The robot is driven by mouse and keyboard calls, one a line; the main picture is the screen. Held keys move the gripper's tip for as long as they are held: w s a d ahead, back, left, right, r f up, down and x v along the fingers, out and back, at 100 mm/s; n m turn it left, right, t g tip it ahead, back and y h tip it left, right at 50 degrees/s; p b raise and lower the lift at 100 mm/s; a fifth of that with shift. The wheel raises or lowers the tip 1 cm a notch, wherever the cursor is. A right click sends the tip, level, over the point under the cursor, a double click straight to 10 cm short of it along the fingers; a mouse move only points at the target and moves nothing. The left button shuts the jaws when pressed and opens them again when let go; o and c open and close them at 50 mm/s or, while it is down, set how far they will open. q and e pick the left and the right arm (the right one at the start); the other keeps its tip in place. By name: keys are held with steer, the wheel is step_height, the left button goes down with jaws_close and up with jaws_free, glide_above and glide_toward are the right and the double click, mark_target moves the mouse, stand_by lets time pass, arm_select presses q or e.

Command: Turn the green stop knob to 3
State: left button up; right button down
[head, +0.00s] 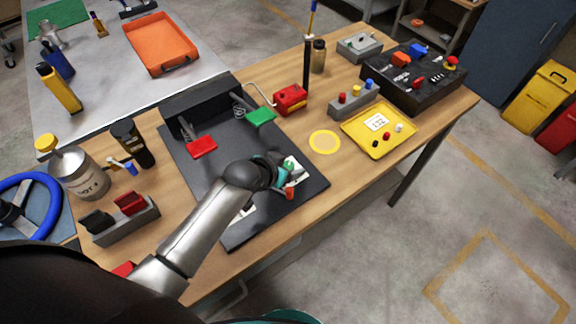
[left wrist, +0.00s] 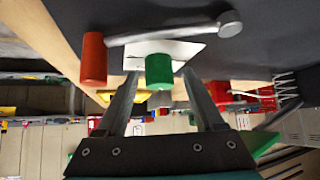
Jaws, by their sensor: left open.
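The green knob (left wrist: 158,71) shows in the left wrist view as a short cylinder in front of a white card (left wrist: 180,54). My left gripper (left wrist: 161,84) is open, with one finger to each side of the knob and a gap visible on both sides. In the head view my left gripper (head: 283,178) is over the right part of the black panel (head: 250,225), by the white card (head: 298,166). It hides most of the knob there. The knob's pointer and the number 3 cannot be made out. My right gripper is not in view.
A red-orange cylinder (left wrist: 94,58) and a grey lever with a round end (left wrist: 229,23) are close to the knob. Red (head: 201,147) and green (head: 260,116) pedals stand behind on the panel. A yellow tray (head: 364,145) is to the right.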

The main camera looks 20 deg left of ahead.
arm_select(q)
jaws_close()
stand_by(0.7)
